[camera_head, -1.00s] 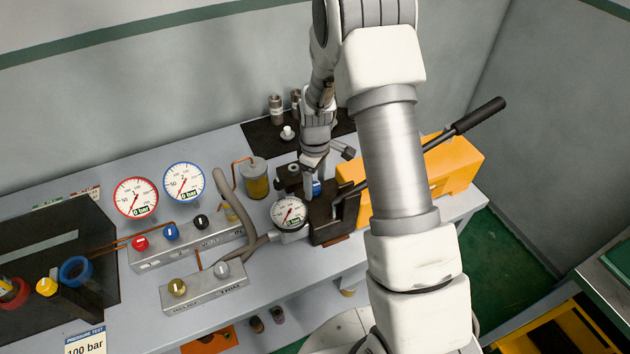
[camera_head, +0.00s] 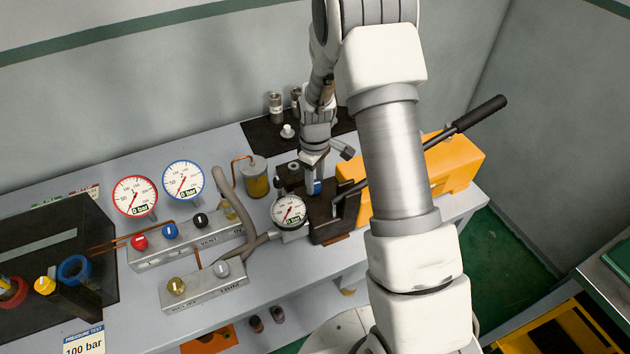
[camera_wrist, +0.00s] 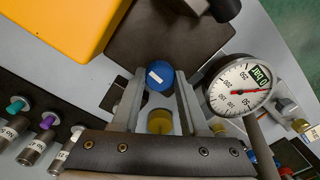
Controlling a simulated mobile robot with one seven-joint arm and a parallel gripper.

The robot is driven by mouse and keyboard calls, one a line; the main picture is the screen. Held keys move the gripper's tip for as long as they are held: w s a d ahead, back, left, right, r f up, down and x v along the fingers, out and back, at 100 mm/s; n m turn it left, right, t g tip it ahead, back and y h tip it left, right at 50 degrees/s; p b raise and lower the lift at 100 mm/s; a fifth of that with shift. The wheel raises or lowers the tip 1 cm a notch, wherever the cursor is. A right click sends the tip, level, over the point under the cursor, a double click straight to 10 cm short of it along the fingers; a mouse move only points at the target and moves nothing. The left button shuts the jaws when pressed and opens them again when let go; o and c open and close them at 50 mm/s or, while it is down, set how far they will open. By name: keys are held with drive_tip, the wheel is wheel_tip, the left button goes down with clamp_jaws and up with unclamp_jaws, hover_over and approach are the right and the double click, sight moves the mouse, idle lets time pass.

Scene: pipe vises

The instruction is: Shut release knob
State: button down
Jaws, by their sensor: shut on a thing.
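The release knob is a blue knob with a white mark (camera_wrist: 160,77), on top of the dark pump block (camera_head: 328,222). In the head view the blue knob (camera_head: 318,187) shows just below my gripper (camera_head: 316,172). In the wrist view my gripper (camera_wrist: 160,86) has one finger on each side of the knob and is shut on it. The white mark lies slightly tilted. The far side of the knob and the exact finger contact are hidden.
A gauge (camera_head: 289,212) stands close to the left of the block. A black-handled lever (camera_head: 479,114) rises to the right over the yellow tank (camera_head: 440,165). A brass-coloured cylinder (camera_head: 255,180) stands to the left. Valve manifolds (camera_head: 190,240) lie further left.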

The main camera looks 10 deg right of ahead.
drive_tip(key=m+b, duration=0.2)
drive_tip(key=m, duration=0.2)
drive_tip(key=shift+f, duration=0.1)
drive_tip(key=m+b, duration=0.2)
drive_tip(key=m, duration=0.2)
drive_tip(key=shift+m, duration=0.3)
drive_tip(key=m+b, duration=0.1)
drive_tip(key=m, duration=0.3)
drive_tip(key=shift+a+m, duration=0.1)
drive_tip(key=shift+m, duration=2.1)
drive_tip(key=shift+c, duration=2.1)
unclamp_jaws()
drive_tip(key=shift+r, duration=0.2)
